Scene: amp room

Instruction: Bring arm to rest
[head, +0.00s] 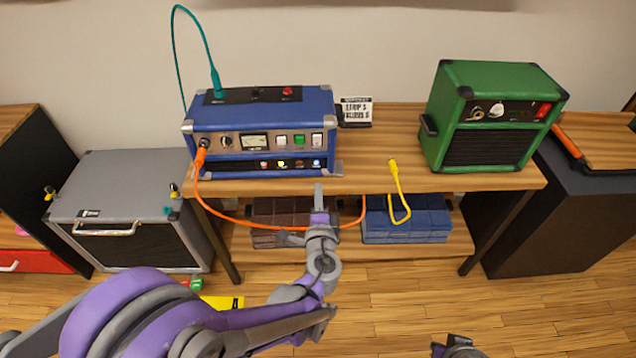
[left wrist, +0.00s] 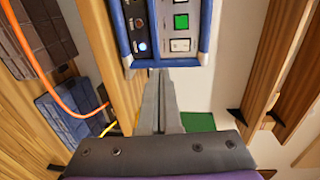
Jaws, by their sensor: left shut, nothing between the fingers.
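My left arm reaches in from the lower left of the head view. My left gripper (head: 319,192) is shut and empty, pointing up in front of the shelf edge, just below the blue amp (head: 262,122).
The wooden shelf (head: 375,180) holds the blue amp, a small sign (head: 356,111) and a green amp (head: 487,115). An orange cable (head: 230,217) loops close to my left gripper. A yellow cable (head: 396,178) hangs over the edge. A grey amp (head: 125,195) stands left; open floor lies in front.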

